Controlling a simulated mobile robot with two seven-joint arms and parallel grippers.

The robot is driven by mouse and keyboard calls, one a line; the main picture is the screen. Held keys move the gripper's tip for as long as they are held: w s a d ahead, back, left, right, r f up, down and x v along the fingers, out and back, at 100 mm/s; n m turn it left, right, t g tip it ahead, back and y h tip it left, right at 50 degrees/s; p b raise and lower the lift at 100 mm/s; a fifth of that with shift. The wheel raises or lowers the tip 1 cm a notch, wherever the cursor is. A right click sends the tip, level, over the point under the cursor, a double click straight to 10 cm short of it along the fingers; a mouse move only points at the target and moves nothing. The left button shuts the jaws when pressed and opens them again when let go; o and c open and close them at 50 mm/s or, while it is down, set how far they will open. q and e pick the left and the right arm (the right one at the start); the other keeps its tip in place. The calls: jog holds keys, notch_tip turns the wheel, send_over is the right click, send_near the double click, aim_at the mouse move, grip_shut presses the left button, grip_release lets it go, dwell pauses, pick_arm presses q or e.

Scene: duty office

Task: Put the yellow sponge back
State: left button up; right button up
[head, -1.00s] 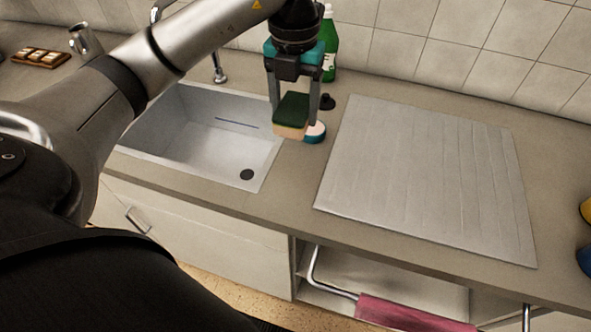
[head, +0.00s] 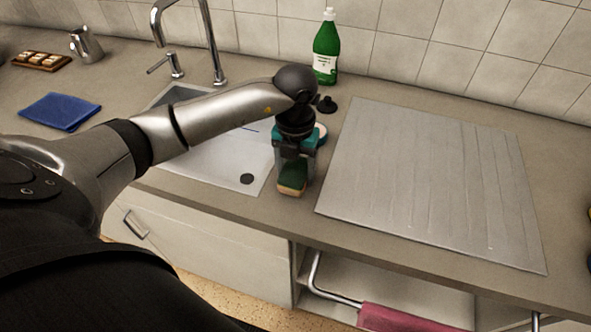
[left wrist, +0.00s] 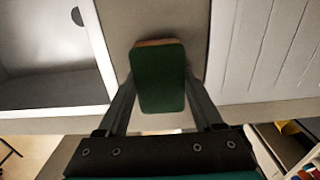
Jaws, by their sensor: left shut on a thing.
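The yellow sponge (head: 292,189) has a dark green top and a yellow-tan underside. My left gripper (head: 294,180) is shut on it, between the sink and the drainboard, near the counter's front edge. In the left wrist view the sponge's green face (left wrist: 158,78) shows between the two fingers of the left gripper (left wrist: 158,85). The strip of counter lies below it; I cannot tell whether the sponge touches the counter. My right gripper is not in view.
The sink (head: 215,170) is left, the ribbed drainboard (head: 425,185) right. The tap (head: 212,45) stands behind the sink. A blue cloth (head: 60,111) lies far left.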

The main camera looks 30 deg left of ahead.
aim_at(295, 171)
pick_arm(q)
jog(key=o, duration=1.3)
jog(key=shift+f, duration=0.1)
jog(key=shift+r, duration=0.25)
notch_tip(295, 171, up, 12)
jog(key=p, duration=0.1)
jog(key=shift+f, duration=0.1)
